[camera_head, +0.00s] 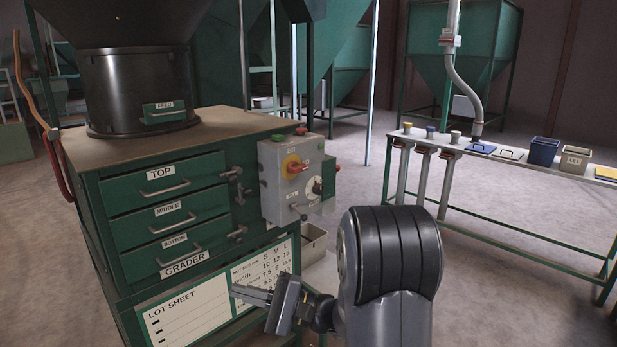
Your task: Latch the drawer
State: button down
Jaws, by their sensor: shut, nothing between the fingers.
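The green grader cabinet (90,190) has drawers labelled top (205,166), middle (142,227) and bottom (137,266), stacked one above another. Each has a pale bar handle. They look closed or nearly so; small gaps cannot be judged. Dark metal latches sit on the cabinet front at the drawers' right: an upper latch (232,175), one just below it (243,195), and a lower latch (237,234). Whether each is engaged is unclear at this size. My gripper (240,291) is shut and empty, pointing left in front of the lot sheet, below the latches and apart from them.
A grey control box (285,180) with a yellow-red switch juts out right of the latches. A small feed drawer (164,112) is on the black hopper above. A metal bin (313,243) sits beside the cabinet. A bench (512,162) with small containers stands right; open floor lies between.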

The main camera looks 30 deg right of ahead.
aim_at(248, 192)
jog(key=i+l+z, duration=0.25)
jog(key=i, duration=0.2)
jog(key=i+l+z, duration=0.25)
jog(key=i, duration=0.15)
jog(key=j, duration=0.1)
